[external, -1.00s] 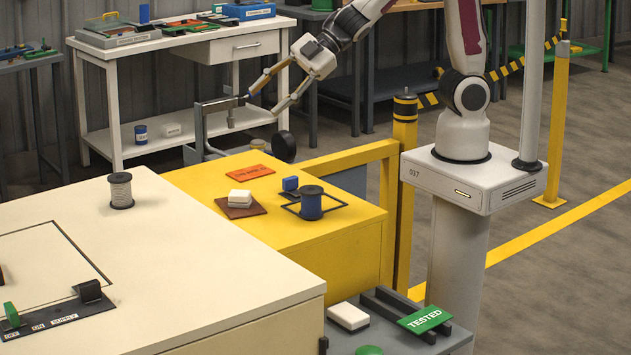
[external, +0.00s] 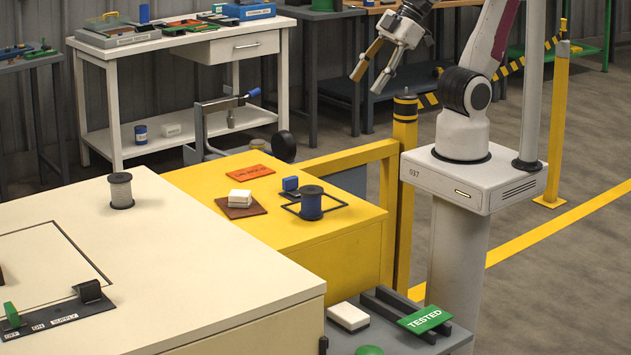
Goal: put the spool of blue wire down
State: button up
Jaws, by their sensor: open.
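The spool of blue wire (external: 311,204) stands upright on the yellow table (external: 300,236), on or within a dark square outline near its right side. My gripper (external: 371,84) is open and empty, pointing down, high above and behind the yellow table. It is well apart from the spool.
A blue block (external: 290,184), a white block on a brown plate (external: 239,199) and an orange sign (external: 250,172) lie near the spool. A grey wire spool (external: 121,190) stands on the cream bench (external: 180,260). A blue-handled clamp device (external: 228,105) stands behind the yellow table.

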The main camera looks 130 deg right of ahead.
jog(key=s+a+f+g+y, duration=0.1)
jog(key=s+a+y, duration=0.1)
jog(key=s+a, duration=0.3)
jog(key=shift+s+a, duration=0.2)
jog(key=shift+s, duration=0.45)
dwell(0.7)
